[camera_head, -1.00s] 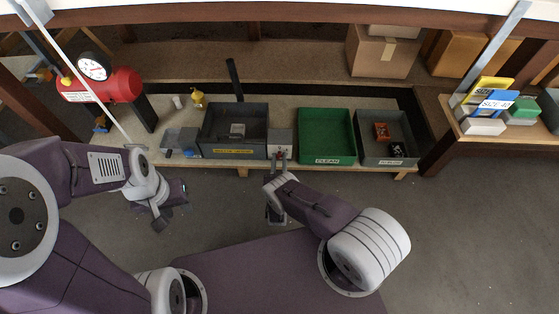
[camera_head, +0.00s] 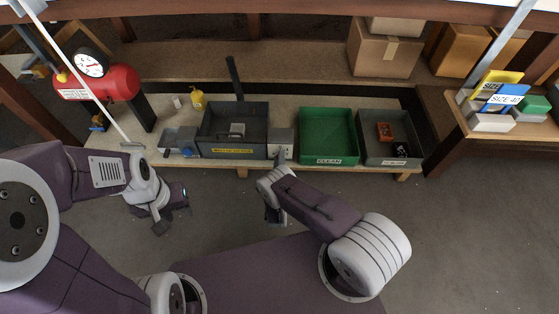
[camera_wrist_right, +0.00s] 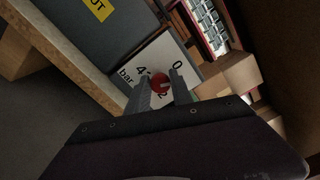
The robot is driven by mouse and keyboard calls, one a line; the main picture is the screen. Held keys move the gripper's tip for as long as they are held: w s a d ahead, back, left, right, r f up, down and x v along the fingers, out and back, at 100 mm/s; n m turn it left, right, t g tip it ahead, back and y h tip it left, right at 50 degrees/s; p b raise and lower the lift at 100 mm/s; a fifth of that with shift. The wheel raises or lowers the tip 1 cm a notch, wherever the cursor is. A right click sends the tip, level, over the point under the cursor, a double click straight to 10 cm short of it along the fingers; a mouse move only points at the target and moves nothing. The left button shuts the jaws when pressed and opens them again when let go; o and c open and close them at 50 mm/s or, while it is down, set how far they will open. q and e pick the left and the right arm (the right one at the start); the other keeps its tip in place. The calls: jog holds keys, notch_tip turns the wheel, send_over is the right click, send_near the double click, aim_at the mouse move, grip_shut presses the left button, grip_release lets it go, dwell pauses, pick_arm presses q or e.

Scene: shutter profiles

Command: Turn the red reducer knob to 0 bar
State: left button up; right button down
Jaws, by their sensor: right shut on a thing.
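The red reducer knob (camera_wrist_right: 159,84) sits on a pale dial plate (camera_wrist_right: 184,57) in the right wrist view. The plate carries the marks 0, 2, 4 and "bar". My right gripper (camera_wrist_right: 160,77) has one finger on each side of the knob and is shut on it. I cannot make out where the knob points. In the head view the reducer's grey box (camera_head: 281,138) stands between the dark tray and the green bin, with my right gripper (camera_head: 280,156) at its front; the knob is hidden there. My left gripper (camera_head: 170,217) hangs away from the bench, its jaw opening unclear.
A dark tray (camera_head: 206,137) stands left of the box, and a green CLEAN bin (camera_head: 327,160) stands right of it. A grey bin (camera_head: 383,160) holds small parts. A red tank (camera_head: 112,84) with a gauge (camera_head: 90,62) stands at left. Floor before the bench is clear.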

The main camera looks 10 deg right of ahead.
pick_arm(q)
jog(key=shift+f+b, duration=0.55)
jog(key=shift+f, duration=0.15)
pick_arm(e)
jog(key=n, duration=0.4)
jog(key=shift+f+n, duration=0.1)
jog(key=shift+n, duration=0.2)
jog(key=c, duration=1.2)
grip_release()
jog(key=shift+o, duration=0.2)
